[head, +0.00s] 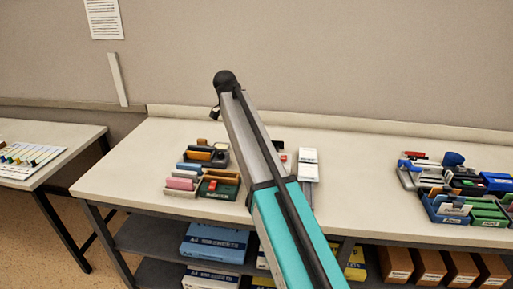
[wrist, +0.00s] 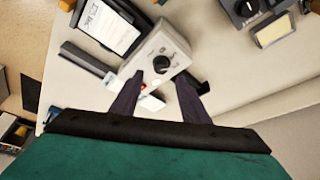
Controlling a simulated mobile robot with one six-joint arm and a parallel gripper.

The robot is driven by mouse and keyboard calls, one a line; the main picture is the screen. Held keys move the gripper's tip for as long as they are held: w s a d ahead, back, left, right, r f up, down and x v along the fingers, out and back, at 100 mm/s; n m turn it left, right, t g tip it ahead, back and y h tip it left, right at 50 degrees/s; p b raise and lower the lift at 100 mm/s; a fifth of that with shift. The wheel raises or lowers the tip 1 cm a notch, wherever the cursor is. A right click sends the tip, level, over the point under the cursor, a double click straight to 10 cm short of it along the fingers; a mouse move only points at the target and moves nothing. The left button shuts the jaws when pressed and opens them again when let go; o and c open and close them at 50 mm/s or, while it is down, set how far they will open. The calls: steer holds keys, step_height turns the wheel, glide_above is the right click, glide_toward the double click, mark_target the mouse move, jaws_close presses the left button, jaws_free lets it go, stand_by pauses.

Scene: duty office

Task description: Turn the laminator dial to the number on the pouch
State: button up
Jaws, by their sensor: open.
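In the wrist view a pale grey box (wrist: 180,48) with a black round dial (wrist: 162,63) lies ahead of my gripper (wrist: 160,78); I take it for the laminator. My two dark fingers are apart, with the dial near the gap between their tips and nothing held. I cannot tell if they touch the box. The dial's marks are too small to read. A white sheet with dark print (wrist: 108,25) in a black frame lies to the upper left; I cannot tell if it is the pouch. In the head view my arm hides part of the table there.
A dark device with a knob (wrist: 247,8) and a yellowish pad (wrist: 273,31) lie to the upper right in the wrist view. In the head view a white upright item (head: 308,160) stands right of my arm. Stationery trays (head: 212,188) stand left; the table's right-middle (head: 360,175) is clear.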

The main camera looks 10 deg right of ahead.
steer(key=b+v, duration=0.1)
steer(key=v, duration=0.6)
steer(key=shift+r, duration=0.25)
steer(key=shift+s, duration=0.15)
